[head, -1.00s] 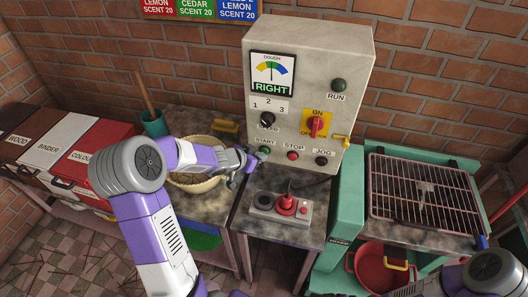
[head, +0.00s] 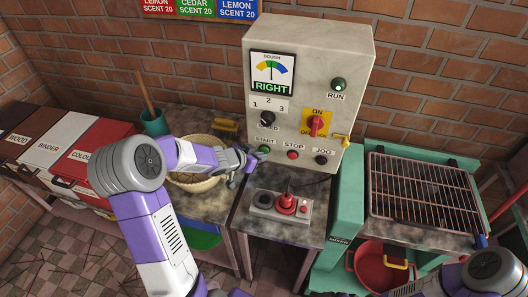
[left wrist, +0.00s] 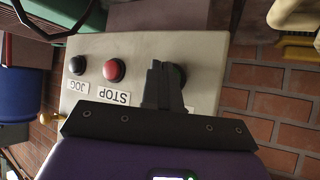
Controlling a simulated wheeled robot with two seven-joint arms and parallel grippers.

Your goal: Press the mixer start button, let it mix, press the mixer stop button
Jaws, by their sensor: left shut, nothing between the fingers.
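The mixer's grey control box (head: 350,60) stands against the brick wall. My left gripper (head: 256,158) is shut and empty, with its tips at the green START button (head: 264,150). In the left wrist view its fingers (left wrist: 164,82) cover most of that button, so I cannot tell how far it is pressed. The red STOP button (head: 293,155) is just right of START, free of the gripper; it also shows in the left wrist view (left wrist: 114,69). The green RUN lamp (head: 339,84) is lit. The dough gauge (head: 272,72) reads RIGHT.
A black JOG button (head: 321,160) is right of STOP, below the red ON/OFF switch (head: 316,126). A small box with a red joystick (head: 286,203) sits on the bench in front. A wire rack (head: 420,195) stands right.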

